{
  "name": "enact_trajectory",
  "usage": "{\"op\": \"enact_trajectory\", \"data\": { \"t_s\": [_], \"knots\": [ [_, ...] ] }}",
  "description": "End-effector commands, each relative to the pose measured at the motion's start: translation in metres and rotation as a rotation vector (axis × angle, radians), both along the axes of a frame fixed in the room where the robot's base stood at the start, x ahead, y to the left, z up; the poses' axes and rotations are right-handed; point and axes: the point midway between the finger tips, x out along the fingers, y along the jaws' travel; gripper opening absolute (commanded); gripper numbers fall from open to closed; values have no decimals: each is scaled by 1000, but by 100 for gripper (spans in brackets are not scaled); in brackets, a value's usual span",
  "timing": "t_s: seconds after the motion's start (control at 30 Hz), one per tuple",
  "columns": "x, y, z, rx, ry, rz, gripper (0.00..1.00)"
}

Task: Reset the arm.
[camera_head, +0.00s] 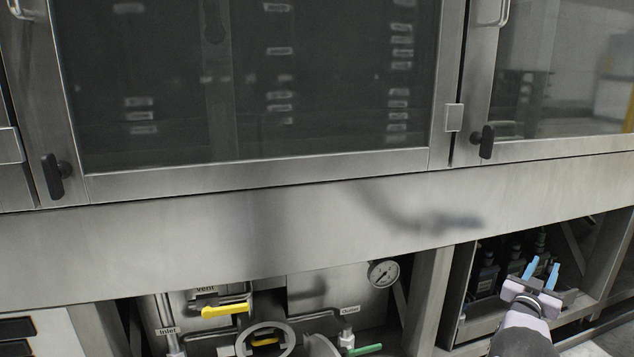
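My gripper (541,272) is at the lower right, at the end of my dark arm. Its two light blue fingers stand apart with a gap between them and nothing is seen in the gap. It is in front of the open lower compartment (478,318) that holds dark bottles (487,275). From this one view I cannot tell how far the fingertips are from the bottles.
Above is a steel washer panel (250,235) with large glass doors (250,80) and black latches (54,176).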

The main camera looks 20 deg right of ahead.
Motion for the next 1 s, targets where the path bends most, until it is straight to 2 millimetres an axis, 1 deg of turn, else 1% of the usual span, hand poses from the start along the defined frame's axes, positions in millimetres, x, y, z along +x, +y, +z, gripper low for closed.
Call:
{"op": "enact_trajectory", "data": {
  "t_s": [0.03, 0.13, 0.23, 0.3, 0.37, 0.47, 0.57, 0.67, 0.7, 0.77, 0.8, 0.87, 0.9, 0.97, 1.0],
  "knots": [
    [-4, 3, -12, 47, 39, -24, 30],
    [-9, 15, -40, 147, 122, -51, 30],
    [-3, 38, -61, 237, 193, -33, 30],
    [6, 57, -69, 286, 229, -1, 30],
    [15, 75, -74, 322, 258, 33, 30],
    [31, 108, -79, 375, 298, 98, 30],
    [48, 147, -82, 430, 345, 174, 30],
    [63, 197, -85, 491, 403, 267, 30],
    [68, 221, -86, 519, 434, 309, 30],
    [72, 262, -88, 564, 486, 375, 30],
    [72, 289, -90, 595, 525, 418, 30],
    [68, 331, -94, 639, 587, 479, 30],
    [63, 358, -96, 668, 631, 518, 30],
    [51, 397, -99, 709, 702, 572, 30],
    [41, 423, -101, 736, 750, 605, 30]
  ]
}}
